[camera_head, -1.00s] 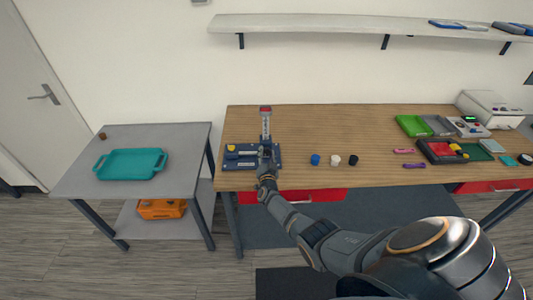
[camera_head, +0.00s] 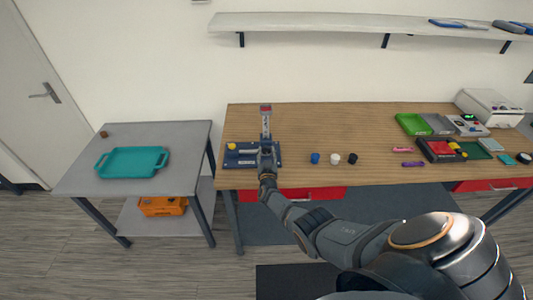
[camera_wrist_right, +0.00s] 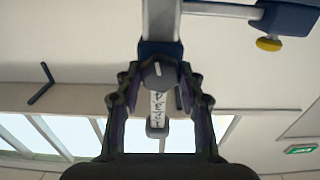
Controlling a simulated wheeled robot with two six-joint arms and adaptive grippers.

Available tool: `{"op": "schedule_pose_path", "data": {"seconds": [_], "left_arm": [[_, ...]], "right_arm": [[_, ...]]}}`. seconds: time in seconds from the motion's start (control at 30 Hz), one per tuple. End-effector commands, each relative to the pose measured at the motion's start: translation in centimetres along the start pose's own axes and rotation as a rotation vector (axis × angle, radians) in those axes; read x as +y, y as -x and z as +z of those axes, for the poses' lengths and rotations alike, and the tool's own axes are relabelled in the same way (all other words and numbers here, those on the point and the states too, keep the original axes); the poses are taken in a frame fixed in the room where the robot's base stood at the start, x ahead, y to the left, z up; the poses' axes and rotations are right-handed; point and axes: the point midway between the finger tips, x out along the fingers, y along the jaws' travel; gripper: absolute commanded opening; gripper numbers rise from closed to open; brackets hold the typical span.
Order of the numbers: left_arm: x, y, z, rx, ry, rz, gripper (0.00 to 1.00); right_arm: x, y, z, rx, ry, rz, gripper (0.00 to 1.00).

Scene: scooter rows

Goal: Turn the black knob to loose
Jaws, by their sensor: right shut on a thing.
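The black knob (camera_wrist_right: 158,73) shows in the right wrist view, with a pale line on its face. It sits on a dark blue block at the foot of a grey bar. My right gripper (camera_wrist_right: 160,82) has one finger on each side of the knob and is shut on it. In the head view, my right gripper (camera_head: 266,158) is at the blue fixture (camera_head: 240,161) on the wooden table and hides the knob there. A grey post with a red top (camera_head: 266,122) rises behind it. My left gripper is not in view.
Blue, white and black caps (camera_head: 336,159) stand right of the fixture on the wooden table (camera_head: 350,122). Trays and devices fill its right end. A grey side table on the left holds a teal tray (camera_head: 131,174). A shelf (camera_head: 350,22) runs above.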

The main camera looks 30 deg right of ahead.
Motion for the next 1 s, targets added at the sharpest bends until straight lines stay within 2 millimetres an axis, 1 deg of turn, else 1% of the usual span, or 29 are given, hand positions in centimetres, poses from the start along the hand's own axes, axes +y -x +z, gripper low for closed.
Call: {"op": "schedule_pose_path", "data": {"seconds": [0.37,0.4,0.53,0.57,0.87,1.0], "left_arm": [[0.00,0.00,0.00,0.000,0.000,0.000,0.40],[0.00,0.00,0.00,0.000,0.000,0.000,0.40],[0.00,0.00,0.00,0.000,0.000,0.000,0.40],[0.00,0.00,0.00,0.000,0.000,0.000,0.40],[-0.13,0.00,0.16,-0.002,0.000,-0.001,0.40],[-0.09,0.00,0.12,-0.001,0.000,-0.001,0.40]], "right_arm": [[-0.02,0.08,0.17,-0.004,0.003,-0.001,0.07],[-0.02,0.08,0.17,-0.004,0.003,-0.001,0.42],[-0.01,0.06,0.13,-0.003,0.003,0.000,0.60],[-0.01,0.06,0.11,-0.002,0.003,0.000,0.61],[0.01,0.08,0.05,-0.001,0.002,0.000,0.61],[0.03,0.81,0.19,0.000,0.003,0.001,0.61]]}}
